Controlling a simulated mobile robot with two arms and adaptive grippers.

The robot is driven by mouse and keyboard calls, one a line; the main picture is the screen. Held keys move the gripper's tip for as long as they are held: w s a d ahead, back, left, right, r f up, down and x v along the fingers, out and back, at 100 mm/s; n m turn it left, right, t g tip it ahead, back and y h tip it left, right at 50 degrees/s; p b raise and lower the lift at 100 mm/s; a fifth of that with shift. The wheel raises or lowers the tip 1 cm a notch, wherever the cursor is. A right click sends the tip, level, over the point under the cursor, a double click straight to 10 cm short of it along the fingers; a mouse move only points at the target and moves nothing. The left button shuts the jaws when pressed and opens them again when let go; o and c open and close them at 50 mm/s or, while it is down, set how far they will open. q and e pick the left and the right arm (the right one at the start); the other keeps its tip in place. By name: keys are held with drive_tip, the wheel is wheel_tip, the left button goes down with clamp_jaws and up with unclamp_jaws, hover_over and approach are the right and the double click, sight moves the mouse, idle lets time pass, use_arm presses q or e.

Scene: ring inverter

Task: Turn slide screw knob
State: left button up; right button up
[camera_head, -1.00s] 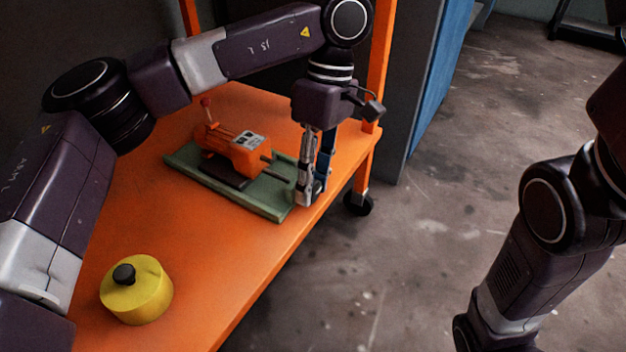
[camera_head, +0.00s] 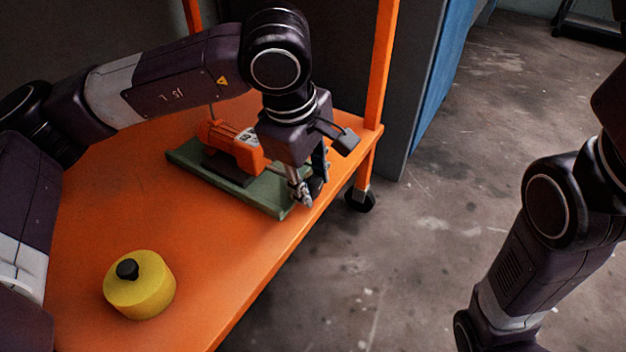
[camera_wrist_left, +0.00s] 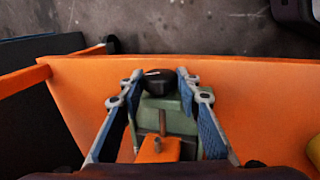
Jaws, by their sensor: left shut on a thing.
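The ring inverter is an orange machine (camera_head: 232,143) on a green base (camera_head: 262,196), standing on the orange table; its orange body (camera_wrist_left: 158,148) and green base (camera_wrist_left: 172,108) also show in the left wrist view. A black round knob (camera_wrist_left: 160,82) sits at the end of the base near the table edge. My left gripper (camera_head: 308,198) points down at that end. In the left wrist view its fingers (camera_wrist_left: 158,80) stand on both sides of the knob, shut on it. The knob is mostly hidden by the gripper in the head view. My right gripper is out of view.
A yellow cylinder with a black knob (camera_head: 140,287) stands at the near left of the orange table (camera_head: 205,270). An orange post (camera_head: 384,70) rises behind my left gripper. The table between cylinder and machine is clear. Concrete floor (camera_head: 440,220) lies to the right.

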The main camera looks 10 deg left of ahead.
use_arm(q)
drive_tip(key=shift+s+f+t, duration=0.1)
drive_tip(key=shift+t, duration=0.3)
idle(0.3)
drive_tip(key=o, duration=1.2)
drive_tip(key=shift+c, duration=0.2)
drive_tip(key=v, duration=1.2)
drive_tip(key=shift+a, duration=0.25)
drive_tip(key=shift+s, duration=0.15)
